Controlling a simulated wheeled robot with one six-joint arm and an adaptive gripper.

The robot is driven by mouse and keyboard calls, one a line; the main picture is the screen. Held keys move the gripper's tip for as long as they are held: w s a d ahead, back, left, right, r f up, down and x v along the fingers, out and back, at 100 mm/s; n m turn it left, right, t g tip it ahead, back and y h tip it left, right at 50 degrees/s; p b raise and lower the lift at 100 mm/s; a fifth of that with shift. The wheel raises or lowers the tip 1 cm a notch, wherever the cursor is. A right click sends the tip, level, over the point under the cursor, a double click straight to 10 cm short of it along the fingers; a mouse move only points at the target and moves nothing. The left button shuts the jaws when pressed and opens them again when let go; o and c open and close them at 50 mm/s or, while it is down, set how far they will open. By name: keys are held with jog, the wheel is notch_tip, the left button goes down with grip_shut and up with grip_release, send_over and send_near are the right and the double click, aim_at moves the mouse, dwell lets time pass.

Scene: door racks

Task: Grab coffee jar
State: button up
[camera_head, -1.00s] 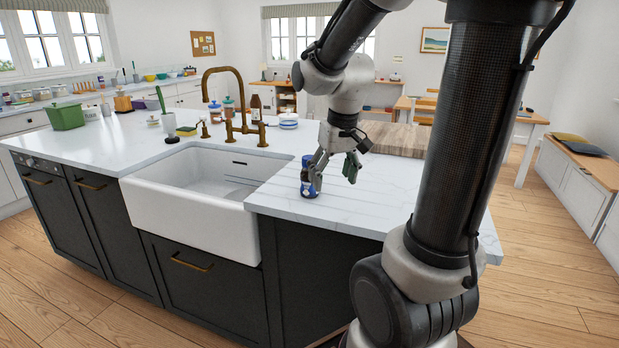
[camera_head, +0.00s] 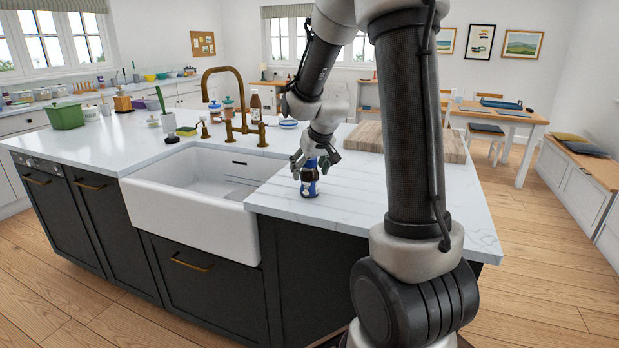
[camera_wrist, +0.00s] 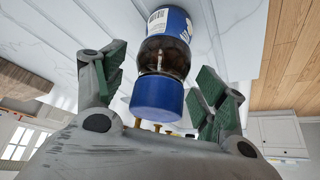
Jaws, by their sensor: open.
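The coffee jar (camera_head: 310,182) stands upright on the white marble countertop, right of the sink. It has a blue lid, dark contents and a blue label. My gripper (camera_head: 315,162) is open at the jar's upper part, with fingers on either side of it. In the wrist view the jar (camera_wrist: 165,58) lies between the two spread, green-padded fingers of my gripper (camera_wrist: 162,88), its blue lid nearest the palm. Gaps show between the jar and both finger pads there.
A white sink (camera_head: 195,205) with a brass tap (camera_head: 236,100) is left of the jar. A wooden board (camera_head: 385,137) lies behind it to the right. A brown bottle (camera_head: 256,106) stands behind the tap. The counter around the jar is clear.

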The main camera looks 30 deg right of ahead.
jog(key=c, duration=1.1)
